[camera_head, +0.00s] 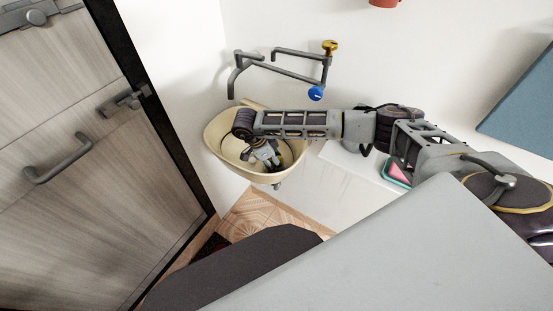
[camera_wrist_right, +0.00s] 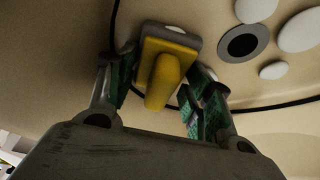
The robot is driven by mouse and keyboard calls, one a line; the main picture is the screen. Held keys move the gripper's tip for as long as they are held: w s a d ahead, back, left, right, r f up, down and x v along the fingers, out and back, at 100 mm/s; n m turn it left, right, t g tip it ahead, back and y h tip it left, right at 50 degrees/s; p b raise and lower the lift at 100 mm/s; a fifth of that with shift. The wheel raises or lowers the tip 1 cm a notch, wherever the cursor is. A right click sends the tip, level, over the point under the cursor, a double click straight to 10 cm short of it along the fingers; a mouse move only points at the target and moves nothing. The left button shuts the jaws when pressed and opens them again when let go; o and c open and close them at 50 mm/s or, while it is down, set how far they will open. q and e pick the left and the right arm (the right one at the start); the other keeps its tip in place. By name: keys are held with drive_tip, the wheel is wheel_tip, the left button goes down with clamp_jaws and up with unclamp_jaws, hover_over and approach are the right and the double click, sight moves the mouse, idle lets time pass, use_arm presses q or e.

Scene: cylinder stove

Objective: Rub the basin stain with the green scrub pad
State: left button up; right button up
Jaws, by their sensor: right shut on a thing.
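The cream basin (camera_head: 225,145) hangs on the wall in the corner. My right arm reaches over it, and the right gripper (camera_head: 268,160) points down inside the bowl. In the wrist view the right gripper (camera_wrist_right: 160,92) is around a scrub pad with a yellow handle (camera_wrist_right: 163,80) and a grey edge (camera_wrist_right: 172,34). No green face of the pad shows; green shows on the finger linings. The pad is close to the basin floor (camera_wrist_right: 215,20); I cannot tell whether it touches. White round patches (camera_wrist_right: 297,33) lie by the dark drain (camera_wrist_right: 242,42); I cannot tell which mark is the stain. My left gripper is out of view.
Grey pipes (camera_head: 285,72) with a blue knob (camera_head: 315,93) and a yellow knob (camera_head: 330,47) stand above the basin. A pink item (camera_head: 399,173) in a teal dish lies on the white ledge (camera_head: 345,158), beneath my arm. A wooden door (camera_head: 60,120) is at the left.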

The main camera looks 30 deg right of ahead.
drive_tip(key=shift+s+a+f, duration=0.1)
drive_tip(key=shift+s+f, duration=0.1)
drive_tip(key=shift+f, duration=0.05)
